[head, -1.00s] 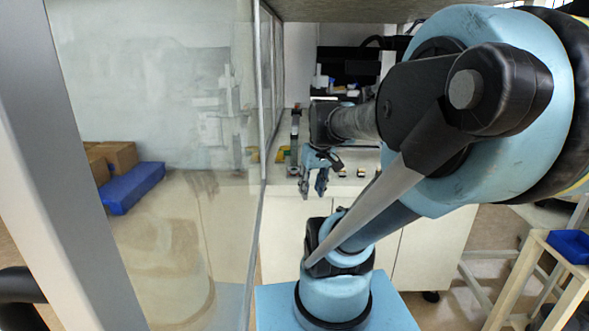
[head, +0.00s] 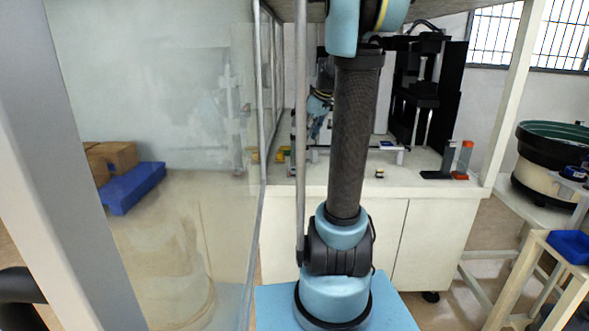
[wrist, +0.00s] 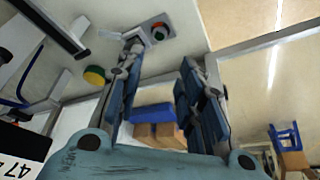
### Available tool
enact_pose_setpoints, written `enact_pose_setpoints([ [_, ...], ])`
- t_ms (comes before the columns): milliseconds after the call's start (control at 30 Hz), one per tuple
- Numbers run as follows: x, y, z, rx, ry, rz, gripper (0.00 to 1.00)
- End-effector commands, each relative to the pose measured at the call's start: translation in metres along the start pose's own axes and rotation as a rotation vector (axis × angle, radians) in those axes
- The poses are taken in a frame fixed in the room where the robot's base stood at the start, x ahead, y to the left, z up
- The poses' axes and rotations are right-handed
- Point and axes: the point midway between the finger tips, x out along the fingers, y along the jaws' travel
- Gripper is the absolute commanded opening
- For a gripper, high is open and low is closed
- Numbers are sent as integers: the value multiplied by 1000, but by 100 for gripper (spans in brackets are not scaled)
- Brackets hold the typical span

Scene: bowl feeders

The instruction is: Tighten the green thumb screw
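My gripper (wrist: 161,55) is open and empty in the wrist view, with its two blue fingers apart. In the head view my gripper (head: 317,122) is mostly hidden behind my upright arm link. A round yellow-and-green knob (wrist: 94,76) stands on the white bench left of the fingers. A small grey box with a red-and-green round part (wrist: 159,32) lies beyond the left fingertip. I cannot tell for sure which of these is the green thumb screw. In the head view a small green patch (head: 282,155) shows on the bench near the glass; it is too small to make out.
A glass panel (head: 180,200) stands close on the left. The white bench (head: 435,185) carries a black press-like machine (head: 428,90) and a small orange-topped block (head: 466,157). A bowl feeder (head: 548,160) stands at the right. A blue box (wrist: 153,111) lies beyond the fingers.

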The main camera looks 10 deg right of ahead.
Motion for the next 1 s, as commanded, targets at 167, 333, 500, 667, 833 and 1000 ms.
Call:
enact_pose_setpoints([
  [167, 10, 2, -2, -5, 2, -1, 34],
  [333, 34, 2, -2, -6, 2, -1, 34],
  [500, 62, 1, -1, -5, 2, -2, 34],
  [667, 88, 2, -1, -4, 2, -2, 34],
  [833, 114, 1, -1, -4, 2, -2, 34],
  [1000, 138, 2, -1, -4, 2, -1, 34],
])
